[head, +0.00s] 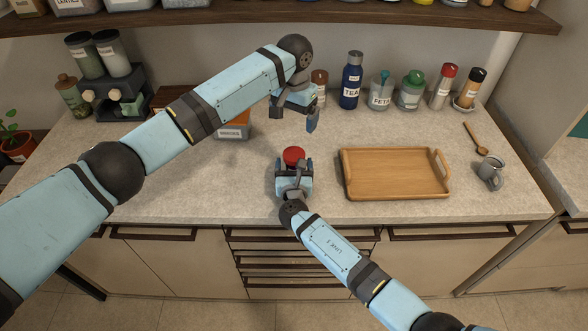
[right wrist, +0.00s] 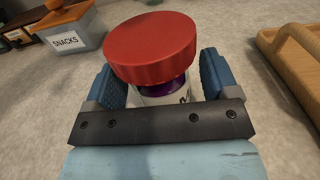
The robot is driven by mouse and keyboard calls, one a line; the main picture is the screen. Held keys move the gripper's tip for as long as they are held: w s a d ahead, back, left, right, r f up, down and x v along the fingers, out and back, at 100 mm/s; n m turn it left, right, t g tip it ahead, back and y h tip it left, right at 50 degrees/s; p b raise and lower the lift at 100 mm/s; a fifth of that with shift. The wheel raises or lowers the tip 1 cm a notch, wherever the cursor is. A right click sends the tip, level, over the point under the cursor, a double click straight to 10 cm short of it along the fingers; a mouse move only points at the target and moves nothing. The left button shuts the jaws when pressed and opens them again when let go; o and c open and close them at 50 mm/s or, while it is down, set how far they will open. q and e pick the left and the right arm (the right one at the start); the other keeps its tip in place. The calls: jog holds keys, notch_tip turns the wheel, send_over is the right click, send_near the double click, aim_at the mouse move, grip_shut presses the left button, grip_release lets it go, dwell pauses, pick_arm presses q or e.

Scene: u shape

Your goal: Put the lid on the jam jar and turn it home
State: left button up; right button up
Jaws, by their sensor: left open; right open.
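The jam jar (right wrist: 175,90) stands on the counter, with dark purple jam and part of a white label showing under the lid. The red lid (head: 293,155) is on top of the jar; in the right wrist view the lid (right wrist: 151,48) overhangs the jar and hides its rim. I cannot tell whether it is seated on the thread. My right gripper (head: 293,170) is open, with one finger on each side of the jar; both fingers also show in the right wrist view (right wrist: 165,85). My left gripper (head: 296,117) is open and empty, above the counter behind the jar.
A wooden tray (head: 395,193) lies right of the jar, with a grey mug (head: 491,172) and wooden spoon (head: 474,137) beyond. A snacks box (right wrist: 72,38) stands behind left. Bottles and jars, including a blue tea bottle (head: 351,82), line the back.

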jog(key=s, duration=1.3)
jog(key=shift+s+b, duration=0.4)
jog(key=shift+b, duration=0.05)
